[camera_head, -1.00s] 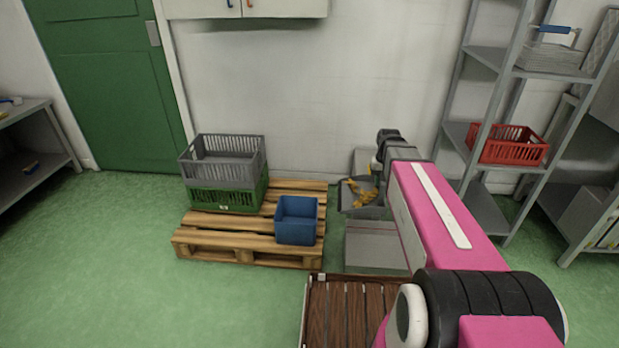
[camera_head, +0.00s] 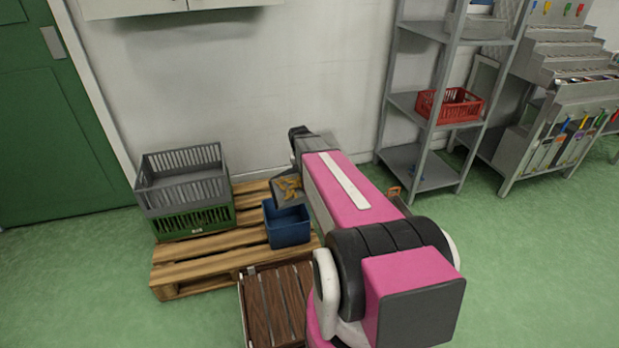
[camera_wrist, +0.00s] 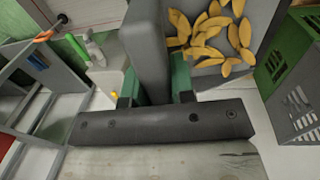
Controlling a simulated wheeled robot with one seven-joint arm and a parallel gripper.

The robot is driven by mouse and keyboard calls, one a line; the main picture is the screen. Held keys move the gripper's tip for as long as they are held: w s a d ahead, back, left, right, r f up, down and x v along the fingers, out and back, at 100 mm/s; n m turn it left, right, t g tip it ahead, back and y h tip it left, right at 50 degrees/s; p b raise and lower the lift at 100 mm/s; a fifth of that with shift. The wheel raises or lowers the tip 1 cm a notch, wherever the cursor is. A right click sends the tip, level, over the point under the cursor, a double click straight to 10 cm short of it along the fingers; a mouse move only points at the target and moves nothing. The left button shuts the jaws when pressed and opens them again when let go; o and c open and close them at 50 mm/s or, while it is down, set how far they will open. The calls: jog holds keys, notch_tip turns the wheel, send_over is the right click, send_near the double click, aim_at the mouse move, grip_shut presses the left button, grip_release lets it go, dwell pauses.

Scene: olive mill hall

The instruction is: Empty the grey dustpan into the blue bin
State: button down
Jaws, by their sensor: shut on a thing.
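The grey dustpan (camera_head: 291,201) holds several yellow leaf-like pieces (camera_head: 288,185). In the wrist view the dustpan (camera_wrist: 262,14) fills the upper right, with the yellow pieces (camera_wrist: 212,30) spread over its pan. My gripper (camera_wrist: 156,88) is shut on its dark grey handle (camera_wrist: 150,45). In the head view my arm partly hides the gripper and handle. The blue bin (camera_head: 288,232) stands on the pallet. The dustpan appears above the bin's back part and overlaps its far rim. I cannot tell the height between them. The bin does not show in the wrist view.
A grey crate (camera_head: 183,190) sits on a green crate (camera_head: 190,221) on the wooden pallet (camera_head: 190,272), left of the bin. A slatted brown surface (camera_head: 275,305) lies in front. A grey shelf rack (camera_head: 425,165) with a red basket (camera_head: 450,106) stands right. Green floor is open at right.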

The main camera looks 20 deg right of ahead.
aim_at(298, 184)
jog(key=shift+w+d+f, duration=0.95)
jog(key=shift+d+f, duration=1.45)
jog(key=shift+f, duration=2.5)
jog(key=shift+a+r+h, duration=1.6)
jog(key=shift+a+h, duration=0.15)
jog(key=shift+h, duration=0.15)
jog(key=shift+a+r+h, duration=0.35)
jog(key=shift+a+h, duration=0.1)
jog(key=shift+a, duration=0.2)
jog(key=shift+a+r+h, duration=0.35)
jog(key=shift+a+h, duration=0.15)
jog(key=shift+a, duration=0.1)
jog(key=shift+a+r+h, duration=0.35)
jog(key=shift+a+h, duration=0.1)
jog(key=shift+a, duration=0.2)
jog(key=shift+a+r+h, duration=0.2)
jog(key=shift+a+h, duration=0.35)
jog(key=shift+a, duration=0.2)
jog(key=shift+a+r+h, duration=0.2)
jog(key=shift+a+h, duration=0.3)
jog(key=shift+a, duration=0.25)
jog(key=shift+a+r+h, duration=0.2)
jog(key=shift+a+h, duration=0.35)
jog(key=shift+a, duration=0.2)
